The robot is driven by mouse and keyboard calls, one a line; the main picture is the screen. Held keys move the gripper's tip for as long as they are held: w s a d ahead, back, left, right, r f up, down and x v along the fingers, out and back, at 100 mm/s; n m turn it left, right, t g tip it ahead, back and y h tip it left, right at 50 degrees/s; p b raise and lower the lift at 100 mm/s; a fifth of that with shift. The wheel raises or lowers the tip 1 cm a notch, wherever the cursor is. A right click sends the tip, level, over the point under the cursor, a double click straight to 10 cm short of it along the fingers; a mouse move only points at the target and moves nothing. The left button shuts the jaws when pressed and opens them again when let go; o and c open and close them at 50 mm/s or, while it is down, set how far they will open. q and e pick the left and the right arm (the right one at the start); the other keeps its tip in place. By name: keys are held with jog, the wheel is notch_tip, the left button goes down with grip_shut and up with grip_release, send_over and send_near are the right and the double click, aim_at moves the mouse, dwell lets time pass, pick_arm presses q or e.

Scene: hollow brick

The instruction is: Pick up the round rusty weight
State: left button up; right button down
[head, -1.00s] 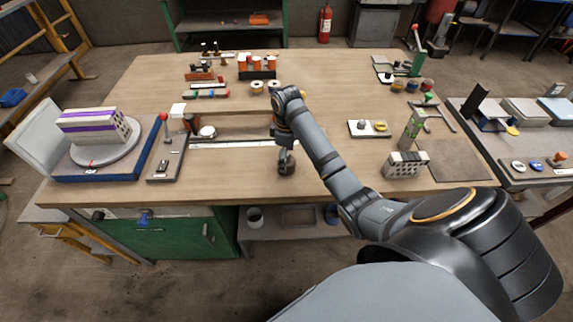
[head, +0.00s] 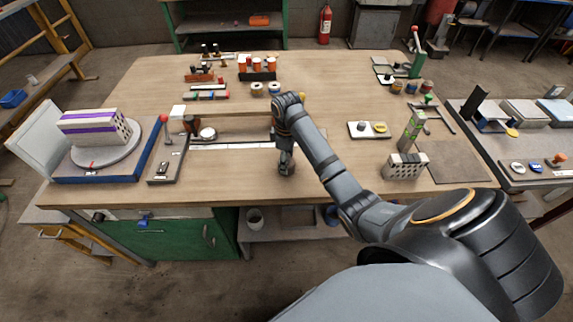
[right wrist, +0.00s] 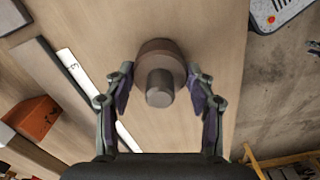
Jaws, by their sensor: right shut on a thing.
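The round rusty weight (right wrist: 150,55) shows in the right wrist view as a brown disc with a grey knob on top. My right gripper (right wrist: 158,92) has one finger on each side of it and is shut on it. In the head view my right gripper (head: 286,168) is low over the front middle of the table and mostly hides the weight. Whether the weight touches the table is hard to tell. My left gripper is not in view.
A pale ruled strip (head: 230,146) lies just behind the gripper. A hollow brick with purple bands (head: 90,128) stands on a turntable at left. A grey hollow block (head: 404,166) stands at right. The tabletop (head: 230,185) around the gripper is mostly clear.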

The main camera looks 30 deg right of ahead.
jog(key=shift+w+d+r, duration=0.1)
jog(key=shift+w+r, duration=0.05)
jog(key=shift+r, duration=0.3)
notch_tip(320, 180, up, 2)
jog(key=shift+r, duration=0.15)
jog(key=s+a+r+p, duration=0.9)
jog(key=s+r+p, duration=0.1)
jog(key=p, duration=0.5)
jog(key=shift+s, duration=0.45)
